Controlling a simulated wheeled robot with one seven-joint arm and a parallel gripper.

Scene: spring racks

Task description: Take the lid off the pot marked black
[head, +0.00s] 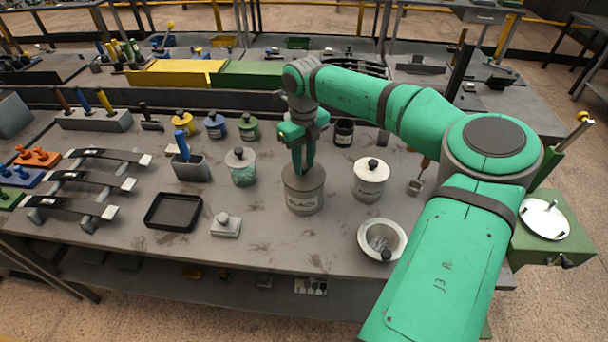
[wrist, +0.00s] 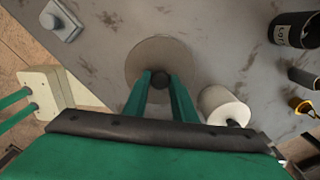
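The pot marked black (head: 304,196) is a grey, round pot with "BLACK" on its front label, standing upright on the bench. Its flat grey lid (wrist: 145,55) sits on top, with a small black knob (wrist: 160,79) in the middle. My gripper (head: 303,168) points straight down from above the pot. In the wrist view its two green fingers (wrist: 160,84) stand on either side of the knob and appear to touch it. The fingers hide the knob in the head view. The lid looks level on the pot, with no clear gap.
A white lidded pot (head: 371,180) stands close on the right, with a pale bowl (head: 383,240) in front of it. A greenish lidded jar (head: 241,167) stands to the left. A black tray (head: 173,212) and a grey block (head: 226,226) lie front left. Bare bench surrounds the pot's front.

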